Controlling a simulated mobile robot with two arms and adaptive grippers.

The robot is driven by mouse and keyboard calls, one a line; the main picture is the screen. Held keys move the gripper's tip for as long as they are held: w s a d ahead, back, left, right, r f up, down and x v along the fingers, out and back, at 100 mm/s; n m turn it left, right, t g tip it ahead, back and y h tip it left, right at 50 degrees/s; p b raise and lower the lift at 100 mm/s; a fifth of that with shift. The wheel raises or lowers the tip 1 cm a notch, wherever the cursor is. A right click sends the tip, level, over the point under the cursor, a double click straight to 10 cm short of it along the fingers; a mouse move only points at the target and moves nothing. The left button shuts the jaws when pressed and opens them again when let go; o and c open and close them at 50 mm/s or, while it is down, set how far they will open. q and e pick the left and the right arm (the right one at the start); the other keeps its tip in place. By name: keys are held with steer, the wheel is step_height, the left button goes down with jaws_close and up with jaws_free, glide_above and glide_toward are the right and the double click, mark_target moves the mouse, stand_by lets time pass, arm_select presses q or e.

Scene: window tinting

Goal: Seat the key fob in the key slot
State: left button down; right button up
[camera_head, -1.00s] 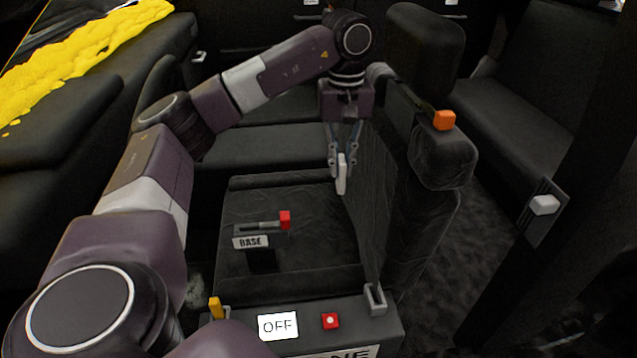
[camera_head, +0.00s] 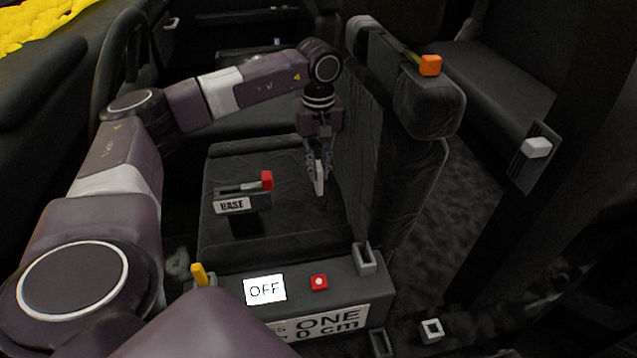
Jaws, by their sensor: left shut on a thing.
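My left gripper (camera_head: 318,166) points down above the dark seat, left of the upright seat back. It is shut on a small, slim, pale piece, likely the key fob (camera_head: 320,181), which hangs upright below the fingers. A grey, open-topped holder (camera_head: 364,259) stands at the right end of the control box, apart from the piece and nearer to me. I cannot tell whether this holder is the key slot. My right gripper is not in view.
A BASE slider with a red knob (camera_head: 267,181) stands on the seat.

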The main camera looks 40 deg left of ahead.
mark_target(318, 186)
arm_select(q)
step_height(318, 186, down, 5)
steer(key=shift+f+b, duration=0.2)
steer(key=shift+b, duration=0.35)
steer(key=shift+f, duration=0.15)
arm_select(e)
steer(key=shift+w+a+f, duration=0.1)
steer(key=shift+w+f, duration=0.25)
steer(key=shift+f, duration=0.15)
arm_select(q)
steer(key=shift+f, duration=0.1)
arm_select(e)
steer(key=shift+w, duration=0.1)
arm_select(q)
steer(key=c, duration=2)
jaws_free()
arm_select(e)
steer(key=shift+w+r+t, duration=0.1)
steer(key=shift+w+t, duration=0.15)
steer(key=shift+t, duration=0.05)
